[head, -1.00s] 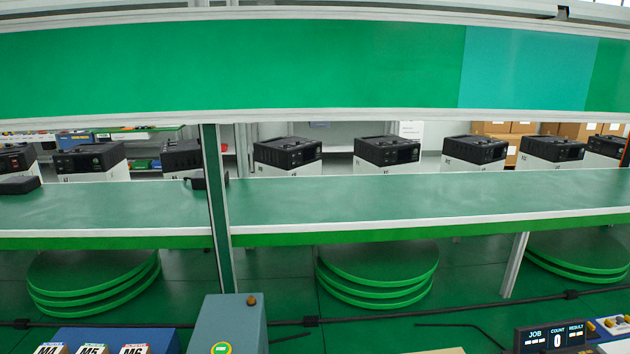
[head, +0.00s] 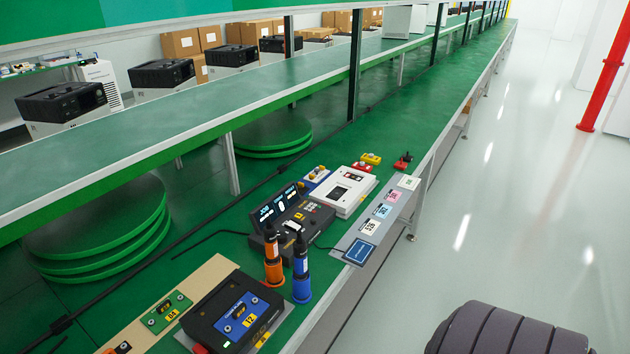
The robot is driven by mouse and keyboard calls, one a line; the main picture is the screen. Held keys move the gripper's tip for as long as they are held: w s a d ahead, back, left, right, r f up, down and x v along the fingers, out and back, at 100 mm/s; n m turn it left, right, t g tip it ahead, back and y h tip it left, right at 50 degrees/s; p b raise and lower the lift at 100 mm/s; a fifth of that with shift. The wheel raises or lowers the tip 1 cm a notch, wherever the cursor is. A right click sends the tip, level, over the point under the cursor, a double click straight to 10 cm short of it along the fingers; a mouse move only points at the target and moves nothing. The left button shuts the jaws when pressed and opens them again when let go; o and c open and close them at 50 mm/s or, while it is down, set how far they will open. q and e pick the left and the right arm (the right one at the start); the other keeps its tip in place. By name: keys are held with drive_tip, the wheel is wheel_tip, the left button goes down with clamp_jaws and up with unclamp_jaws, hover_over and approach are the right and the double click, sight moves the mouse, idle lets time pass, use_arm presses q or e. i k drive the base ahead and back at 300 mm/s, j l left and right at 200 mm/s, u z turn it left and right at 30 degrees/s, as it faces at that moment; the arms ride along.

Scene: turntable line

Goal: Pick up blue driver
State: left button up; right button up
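The blue driver (head: 301,274) stands upright on the green bench in the lower middle of the head view. It has a blue lower body and a black upper part. An orange driver (head: 273,262) stands upright just left of it, close beside it. Neither of my grippers shows in the head view.
A black device with a blue panel (head: 237,314) lies left of the drivers. Behind them are a black control box with a display (head: 287,214) and a white box (head: 343,191). A label strip (head: 378,222) runs along the right edge. Open floor (head: 500,200) lies right.

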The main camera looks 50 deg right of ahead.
sight(301, 270)
drive_tip(key=z, duration=1.35)
